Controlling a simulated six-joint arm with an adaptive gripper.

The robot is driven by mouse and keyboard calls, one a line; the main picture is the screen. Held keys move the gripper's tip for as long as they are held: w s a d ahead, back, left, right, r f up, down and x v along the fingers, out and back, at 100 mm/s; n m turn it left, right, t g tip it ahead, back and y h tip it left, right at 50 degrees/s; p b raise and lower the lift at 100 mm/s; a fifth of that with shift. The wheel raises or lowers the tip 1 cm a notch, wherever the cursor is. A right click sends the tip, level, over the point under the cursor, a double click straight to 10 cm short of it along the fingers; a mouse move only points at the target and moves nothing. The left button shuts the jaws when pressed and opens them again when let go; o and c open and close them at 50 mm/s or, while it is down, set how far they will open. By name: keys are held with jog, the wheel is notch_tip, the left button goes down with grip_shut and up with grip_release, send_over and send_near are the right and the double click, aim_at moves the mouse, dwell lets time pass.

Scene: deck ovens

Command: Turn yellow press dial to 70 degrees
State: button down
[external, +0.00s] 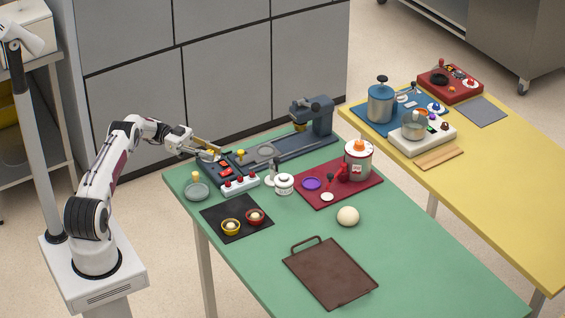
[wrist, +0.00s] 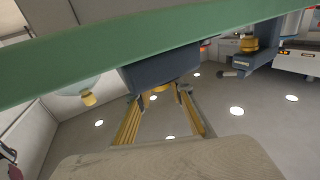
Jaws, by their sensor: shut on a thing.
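The yellow press dial (wrist: 160,88) shows in the wrist view as a small yellow piece on the end of a blue-grey block (wrist: 160,70). The two yellow-padded fingers of my gripper (wrist: 161,94) reach up on either side of it and are closed on it. Its pointer and angle marks cannot be read. In the external view my gripper (external: 222,154) is at the left end of the long blue-grey press base (external: 290,147). The press head (external: 313,113) stands at the base's right end.
A grey round dish (external: 197,192) with a yellow knob and a white block with red knobs (external: 240,184) sit close to my gripper. A black mat (external: 238,232) with two small bowls lies in front. The green table (external: 420,270) is clear at front right.

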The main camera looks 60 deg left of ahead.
jog(key=c, duration=1.8)
grip_release()
jog(key=shift+a, duration=0.15)
jog(key=shift+v, duration=2.35)
jog(key=shift+s+r, duration=0.1)
jog(key=shift+r, duration=3.4)
